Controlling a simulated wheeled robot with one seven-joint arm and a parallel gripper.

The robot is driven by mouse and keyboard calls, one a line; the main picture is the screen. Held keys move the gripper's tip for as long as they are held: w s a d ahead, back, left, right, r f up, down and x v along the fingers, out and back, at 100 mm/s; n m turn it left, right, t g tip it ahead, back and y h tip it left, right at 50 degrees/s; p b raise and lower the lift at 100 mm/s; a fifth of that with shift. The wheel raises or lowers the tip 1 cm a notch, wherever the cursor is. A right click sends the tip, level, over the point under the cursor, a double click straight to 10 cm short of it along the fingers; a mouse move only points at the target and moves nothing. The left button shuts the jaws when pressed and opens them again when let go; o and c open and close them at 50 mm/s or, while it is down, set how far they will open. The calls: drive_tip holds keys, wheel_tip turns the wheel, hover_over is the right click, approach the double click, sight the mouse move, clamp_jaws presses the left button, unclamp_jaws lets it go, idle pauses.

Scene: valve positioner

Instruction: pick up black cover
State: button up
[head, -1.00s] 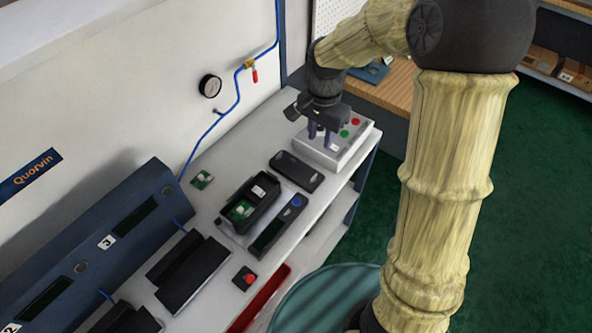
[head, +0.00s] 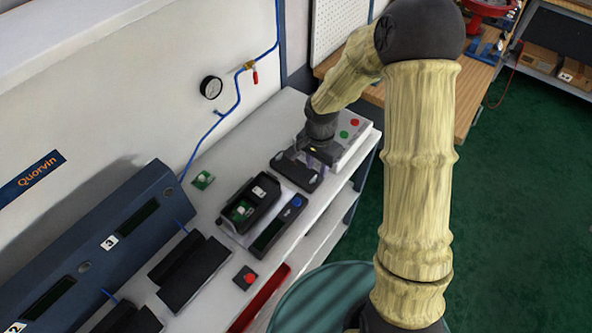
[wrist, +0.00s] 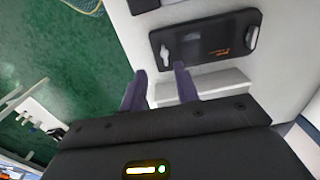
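The black cover (head: 291,174) lies flat on the white bench, between the grey box with buttons and the open black housing. In the wrist view the cover (wrist: 222,40) is a dark rounded rectangle with a light patch near each end and a small orange mark. My gripper (head: 314,158) is above the bench at the cover's far side and overlaps part of it in the head view. In the wrist view my gripper (wrist: 160,74) shows two purple fingers apart with nothing between them. Their tips lie just off the cover's near-left corner; the height gap is hard to judge.
The grey box (head: 352,143) with red and green buttons stands close behind my gripper. The open black housing (head: 250,202) with a green board sits in front of the cover. A red button box (head: 245,278) is farther forward. The bench edge is to the right.

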sight(313, 177)
drive_tip(key=shift+w+a+f+p, duration=0.15)
drive_tip(key=shift+f+p, duration=0.15)
drive_tip(key=shift+f, duration=1)
drive_tip(key=shift+w+a+f+p, duration=0.15)
drive_tip(key=shift+f+p, duration=0.15)
drive_tip(key=shift+f, duration=1)
drive_tip(key=shift+s, duration=0.1)
drive_tip(key=shift+c, duration=0.2)
clamp_jaws()
